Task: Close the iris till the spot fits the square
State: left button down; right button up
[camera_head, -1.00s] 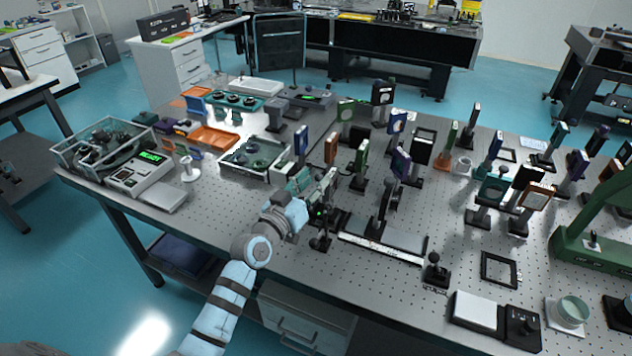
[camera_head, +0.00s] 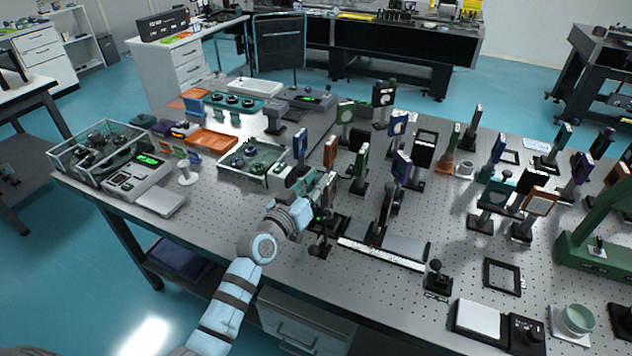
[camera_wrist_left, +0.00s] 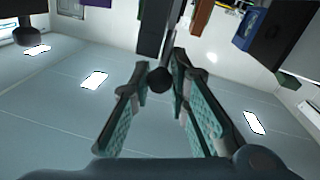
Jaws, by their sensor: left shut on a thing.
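My left gripper (camera_head: 318,192) comes in from the left at the near edge of the perforated table, beside a dark post-mounted optic (camera_head: 324,216) that I take for the iris. In the left wrist view its two teal-padded fingers (camera_wrist_left: 158,76) come together around a small dark round knob (camera_wrist_left: 160,81), which looks like the end of the iris lever. The iris opening is hidden by the gripper and mount. I cannot make out the light spot or the square. My right gripper is not in view.
A long rail with a white scale (camera_head: 381,254) lies just right of the gripper, with a dark upright mount on it. Several post-mounted optics stand behind and to the right. Trays and a glass-sided box (camera_head: 101,152) fill the table's left part.

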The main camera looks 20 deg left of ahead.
pick_arm(q)
jog(key=shift+w+d+r+g+p, duration=0.1)
jog(key=shift+w+r+g+p, duration=0.5)
jog(key=shift+p, duration=1.45)
jog(key=shift+w+d+r+g+p, duration=0.15)
jog(key=shift+g+p, duration=0.75)
jog(key=shift+p, duration=1.15)
jog(key=shift+w+f+g+y, duration=0.15)
jog(key=shift+w+g+y, duration=0.15)
jog(key=shift+w+g, duration=0.35)
jog(key=shift+w+n+g, duration=0.15)
jog(key=shift+w+g, duration=0.15)
jog(key=shift+g, duration=0.4)
jog(key=shift+w+n+g, duration=0.15)
jog(key=shift+w+g, duration=0.15)
jog(key=shift+g, duration=0.35)
jog(key=shift+f, duration=0.1)
jog(key=c, duration=1.7)
grip_release()
jog(key=shift+o, duration=1.1)
jog(key=shift+w+d, duration=0.1)
jog(key=shift+w, duration=0.1)
